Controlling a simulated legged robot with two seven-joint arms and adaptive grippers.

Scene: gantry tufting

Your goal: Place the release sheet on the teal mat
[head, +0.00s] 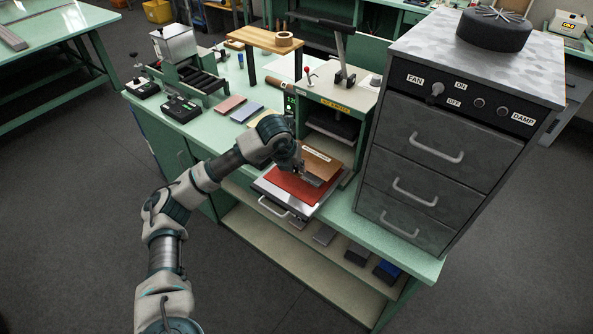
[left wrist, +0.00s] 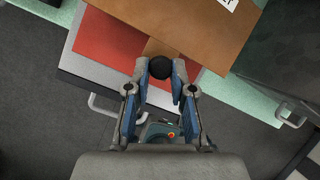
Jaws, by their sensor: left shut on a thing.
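The release sheet looks to be the brown sheet (head: 324,165) with a white label, over the red pad (head: 291,186) on the pulled-out press tray. In the left wrist view the brown sheet (left wrist: 190,25) covers part of the red pad (left wrist: 105,42); a small brown tab reaches toward my fingers. My left gripper (head: 314,179) is at the sheet's near edge. In the left wrist view my left gripper (left wrist: 160,72) is shut on a black round knob by that tab. I cannot tell whether the sheet touches the pad. I cannot pick out a teal mat. My right gripper is not in view.
The press (head: 335,118) stands right behind the tray. A grey drawer cabinet (head: 430,165) blocks the right. Left on the green bench lie pink (head: 230,104), blue-grey and yellow flat pieces, and a roller device (head: 188,75). A wooden stand (head: 265,39) is behind.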

